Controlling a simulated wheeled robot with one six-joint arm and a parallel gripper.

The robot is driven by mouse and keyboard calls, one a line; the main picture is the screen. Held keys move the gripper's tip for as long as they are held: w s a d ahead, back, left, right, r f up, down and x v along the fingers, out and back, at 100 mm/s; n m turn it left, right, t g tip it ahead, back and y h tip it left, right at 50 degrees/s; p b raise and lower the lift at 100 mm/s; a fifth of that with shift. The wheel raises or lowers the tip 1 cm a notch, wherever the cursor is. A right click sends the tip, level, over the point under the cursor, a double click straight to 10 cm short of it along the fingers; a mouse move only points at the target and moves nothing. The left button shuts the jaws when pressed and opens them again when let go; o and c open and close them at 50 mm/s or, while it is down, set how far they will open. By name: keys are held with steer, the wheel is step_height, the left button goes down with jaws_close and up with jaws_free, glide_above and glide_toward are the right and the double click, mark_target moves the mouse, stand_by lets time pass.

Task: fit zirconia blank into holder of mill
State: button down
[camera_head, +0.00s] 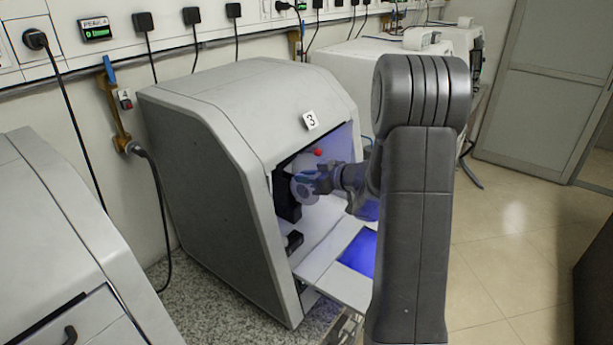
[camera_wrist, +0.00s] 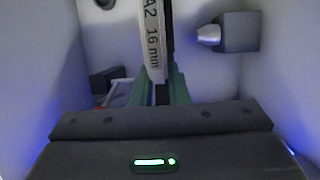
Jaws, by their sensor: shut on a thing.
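The zirconia blank (camera_head: 302,189) is a pale disc inside the open mill (camera_head: 225,125) marked 3. In the wrist view the blank (camera_wrist: 153,42) is seen edge-on, upright, with "A2 16 mm" on its rim. My gripper (camera_head: 318,182) is inside the mill chamber and shut on the blank; its green fingers (camera_wrist: 155,88) show at the blank's lower end. A dark part (camera_head: 284,192), seemingly the holder, stands just left of the blank. In the wrist view a dark strip runs close along the blank's right side. I cannot tell whether the blank is seated in it.
A grey block with a pale tip (camera_wrist: 236,32) juts from the chamber's right wall in the wrist view. A small dark block (camera_wrist: 108,79) is at the left. The mill's door flap (camera_head: 340,270) is lowered. Another machine (camera_head: 60,240) stands at the left.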

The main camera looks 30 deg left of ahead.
steer(key=shift+x, duration=1.45)
steer(key=c, duration=1.3)
jaws_free()
steer(key=b+v, duration=0.2)
steer(key=v, duration=1.2)
steer(key=shift+a+r, duration=0.1)
steer(key=shift+a, duration=0.15)
steer(key=p+x, duration=0.2)
steer(key=x, duration=1.1)
steer(key=shift+a+f, duration=0.25)
steer(key=shift+d+r, duration=0.1)
steer(key=shift+d, duration=0.25)
